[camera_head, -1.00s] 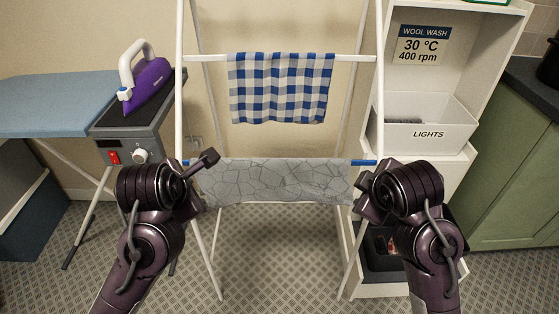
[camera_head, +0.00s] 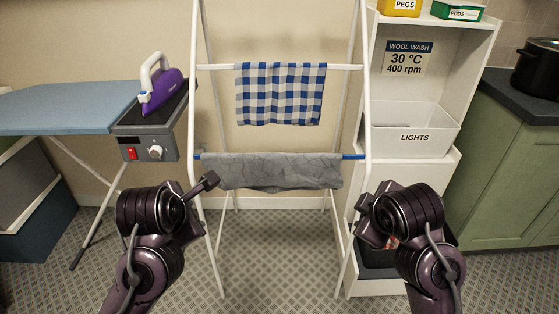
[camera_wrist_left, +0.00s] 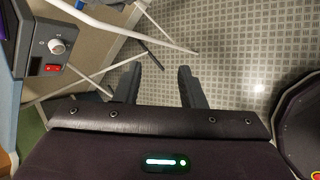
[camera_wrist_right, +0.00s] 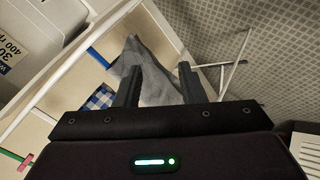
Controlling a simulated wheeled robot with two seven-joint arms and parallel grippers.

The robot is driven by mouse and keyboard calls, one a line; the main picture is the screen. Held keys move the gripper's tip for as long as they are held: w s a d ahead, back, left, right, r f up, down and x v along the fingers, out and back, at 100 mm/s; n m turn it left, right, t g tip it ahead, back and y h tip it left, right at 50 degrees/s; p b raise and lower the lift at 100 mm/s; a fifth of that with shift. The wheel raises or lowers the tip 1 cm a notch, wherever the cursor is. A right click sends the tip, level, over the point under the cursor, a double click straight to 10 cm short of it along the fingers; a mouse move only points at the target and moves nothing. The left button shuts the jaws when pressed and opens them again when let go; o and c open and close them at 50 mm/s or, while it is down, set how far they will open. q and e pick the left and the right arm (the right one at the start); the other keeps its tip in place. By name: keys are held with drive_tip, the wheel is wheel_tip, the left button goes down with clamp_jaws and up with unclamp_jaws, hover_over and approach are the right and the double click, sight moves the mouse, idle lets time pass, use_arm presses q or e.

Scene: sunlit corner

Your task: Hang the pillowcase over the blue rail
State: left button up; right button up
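The grey pillowcase (camera_head: 272,171) with a dark crackle pattern hangs over the blue rail (camera_head: 354,157) at the front of the white drying rack. Bare blue rail shows at both ends, more on the right. My left gripper (camera_head: 207,200) is below and left of the cloth, apart from it; the left wrist view (camera_wrist_left: 157,76) shows its fingers apart with only floor between. My right gripper (camera_head: 364,228) is below and right of the cloth. The right wrist view (camera_wrist_right: 158,66) shows its fingers apart, with the pillowcase (camera_wrist_right: 150,70) beyond them. How far the cloth's back side hangs is hidden.
A blue-checked cloth (camera_head: 281,94) hangs on the rack's upper white rail (camera_head: 345,67). The ironing board (camera_head: 50,110) with a purple iron (camera_head: 163,90) stands left. A white shelf unit (camera_head: 455,80) with a LIGHTS bin (camera_head: 412,137) stands close right of the rack.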

use_arm(q)
drive_tip(key=shift+w+f, duration=0.1)
drive_tip(key=shift+w, duration=0.1)
use_arm(e)
drive_tip(key=shift+w+f, duration=0.1)
drive_tip(key=shift+w, duration=0.1)
